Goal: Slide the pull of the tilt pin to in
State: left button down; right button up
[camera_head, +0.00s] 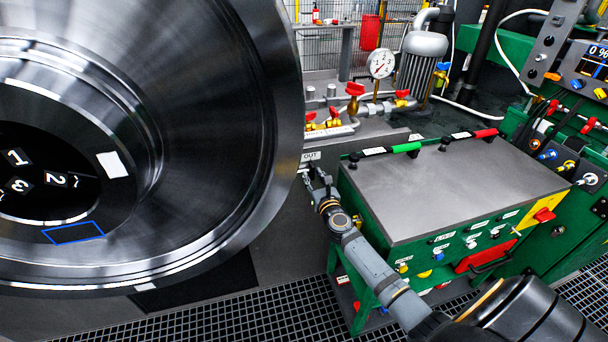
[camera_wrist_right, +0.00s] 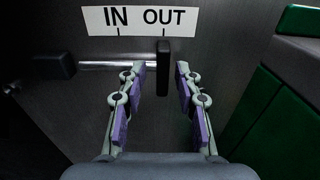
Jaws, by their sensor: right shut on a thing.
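The pull of the tilt pin (camera_wrist_right: 163,68) is a dark upright bar on a bright horizontal rod (camera_wrist_right: 105,65). It stands below the OUT mark of the white IN/OUT label (camera_wrist_right: 140,20) in the right wrist view. My right gripper (camera_wrist_right: 161,72) has one finger on each side of the pull and is shut on it. In the head view my right gripper (camera_head: 318,180) is just below the label's OUT end (camera_head: 310,156); the pull is hard to make out there. My left gripper is not in view.
A large steel wheel (camera_head: 225,90) fills the left, close to my right gripper. A green cabinet with a grey top (camera_head: 450,185) stands right of it. A dark block (camera_wrist_right: 54,66) sits at the rod's left end. Pipes and a gauge (camera_head: 381,64) are behind.

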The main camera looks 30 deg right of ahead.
jog(key=shift+d+r, duration=0.1)
jog(key=shift+r, duration=0.2)
grip_shut()
jog(key=shift+d, duration=0.1)
